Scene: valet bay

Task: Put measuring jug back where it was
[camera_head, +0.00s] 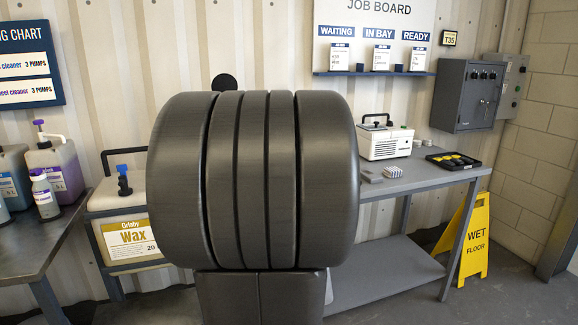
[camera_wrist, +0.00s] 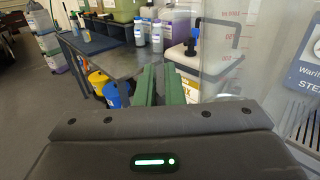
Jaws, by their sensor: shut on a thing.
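The measuring jug (camera_wrist: 252,50) is clear, with red graduation marks. It fills the right part of the wrist view, close to the camera, and things behind it show through its wall. My gripper (camera_wrist: 164,82) has green finger pads close together, just left of the jug's marked wall. It is shut on the jug; the gripped part is clear and hard to make out. In the head view a big dark part of my arm fills the middle, and neither the jug nor the fingertips can be seen.
A white wax container (camera_head: 118,232) stands left of centre. The right bench (camera_head: 425,176) holds a white machine (camera_head: 386,143) and a black tray (camera_head: 453,161). A yellow wet-floor sign (camera_head: 474,240) stands at its right end.

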